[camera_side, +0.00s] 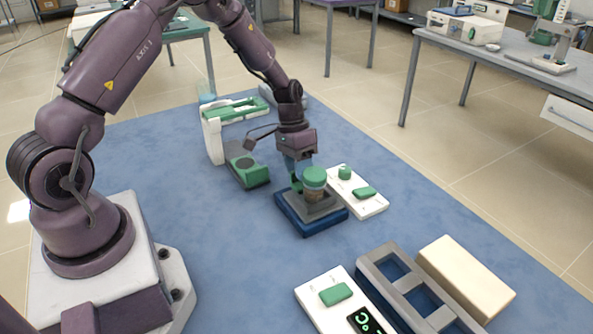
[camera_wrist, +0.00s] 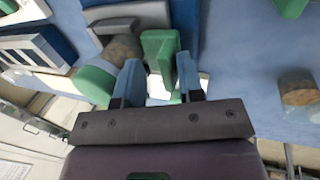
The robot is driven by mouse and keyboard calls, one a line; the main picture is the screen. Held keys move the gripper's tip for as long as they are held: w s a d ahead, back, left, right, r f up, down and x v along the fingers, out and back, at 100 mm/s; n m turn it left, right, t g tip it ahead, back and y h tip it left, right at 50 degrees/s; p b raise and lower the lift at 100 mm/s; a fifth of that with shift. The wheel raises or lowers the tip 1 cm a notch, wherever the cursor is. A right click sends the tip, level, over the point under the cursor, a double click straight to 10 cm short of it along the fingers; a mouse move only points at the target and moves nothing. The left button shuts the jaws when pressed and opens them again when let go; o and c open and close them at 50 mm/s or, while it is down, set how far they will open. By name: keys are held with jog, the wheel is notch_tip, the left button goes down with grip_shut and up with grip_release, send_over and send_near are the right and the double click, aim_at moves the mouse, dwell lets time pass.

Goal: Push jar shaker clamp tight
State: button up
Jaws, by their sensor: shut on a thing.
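The jar shaker (camera_side: 333,212) is a blue base with a grey top on the blue mat. A jar with a green lid (camera_side: 314,177) and brown contents stands on it; the jar (camera_wrist: 122,50) also shows in the wrist view. The green clamp (camera_wrist: 158,52) is an upright piece beside the jar. My gripper (camera_side: 298,168) points down behind the jar, which partly hides its fingertips. In the wrist view my gripper (camera_wrist: 160,78) has its blue fingers on either side of the green clamp part, holding it. The exact gap between clamp and jar is unclear.
A white panel with green controls (camera_side: 372,207) lies right of the shaker. A grey-green box (camera_side: 247,172) and a white, green-topped device (camera_side: 214,138) stand behind left. A grey rack (camera_side: 378,268), beige block (camera_side: 465,275) and white display unit (camera_side: 318,306) occupy the front right.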

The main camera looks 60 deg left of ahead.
jog(key=r, duration=0.2)
jog(key=d, duration=0.1)
jog(key=shift+w+r, duration=0.25)
jog(key=shift+r, duration=0.15)
jog(key=shift+v, duration=1.15)
jog(key=shift+d, duration=0.1)
jog(key=shift+d+r, duration=0.1)
jog(key=shift+r, duration=0.2)
notch_tip(320, 180, up, 8)
jog(key=t+y, duration=0.1)
send_over(300, 189)
jog(key=s+d+r+t+y, duration=0.1)
jog(key=s+d+r+y, duration=0.15)
jog(key=s+r, duration=0.5)
jog(key=s+d+r+t, duration=0.2)
jog(key=s+r, duration=0.1)
jog(key=s, duration=0.3)
jog(key=s+d+r+t, duration=0.1)
jog(key=s+d+r, duration=0.1)
jog(key=s+r, duration=0.2)
jog(key=s, duration=0.2)
jog(key=shift+s+t, duration=0.3)
jog(key=shift+t, duration=0.1)
